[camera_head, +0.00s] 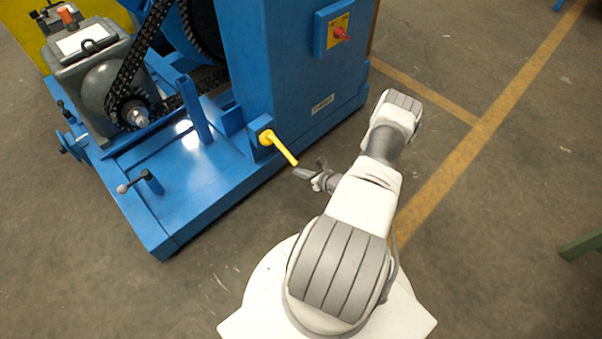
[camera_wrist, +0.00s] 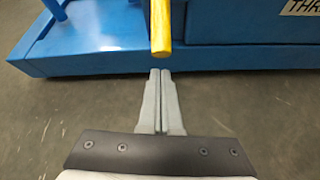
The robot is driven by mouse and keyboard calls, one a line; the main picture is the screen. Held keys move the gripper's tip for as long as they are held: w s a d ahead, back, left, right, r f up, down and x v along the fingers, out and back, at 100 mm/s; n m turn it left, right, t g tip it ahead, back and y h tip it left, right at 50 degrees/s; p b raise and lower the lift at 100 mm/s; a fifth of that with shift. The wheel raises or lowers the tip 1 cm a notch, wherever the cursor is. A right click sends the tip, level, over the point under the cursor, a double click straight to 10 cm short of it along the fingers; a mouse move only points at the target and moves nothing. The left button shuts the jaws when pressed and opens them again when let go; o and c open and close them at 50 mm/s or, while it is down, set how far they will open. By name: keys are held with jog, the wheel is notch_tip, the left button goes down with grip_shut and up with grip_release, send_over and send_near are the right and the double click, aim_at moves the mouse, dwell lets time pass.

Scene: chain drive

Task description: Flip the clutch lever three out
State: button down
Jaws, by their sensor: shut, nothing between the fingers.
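A yellow lever (camera_head: 280,147) sticks out from a small blue block on the side of the blue machine, pointing down and to the right in the head view. I take it for the clutch lever; no number on it is readable. In the wrist view the lever (camera_wrist: 161,28) comes down from the top edge, its rounded end above my fingertips. My gripper (camera_wrist: 160,72) is shut and empty, its two grey fingers pressed together. In the head view my gripper (camera_head: 300,174) is close to the lever's free end. I cannot tell for certain whether they touch, but a small gap shows.
A red switch on a yellow plate (camera_head: 339,33) is on the cabinet. Open concrete floor (camera_head: 470,200) lies to the right; a green edge (camera_head: 582,246) shows far right.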

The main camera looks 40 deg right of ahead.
notch_tip(320, 180, up, 3)
jog(key=g+p, duration=0.1)
jog(key=p, duration=0.2)
jog(key=shift+d+f, duration=0.1)
jog(key=shift+w, duration=0.15)
notch_tip(320, 180, down, 4)
jog(key=s+b, duration=0.2)
jog(key=b, duration=0.1)
jog(key=a+p+v, duration=0.1)
jog(key=p+v, duration=0.3)
jog(key=v, duration=0.5)
jog(key=shift+s+d, duration=0.15)
jog(key=shift+s, duration=0.2)
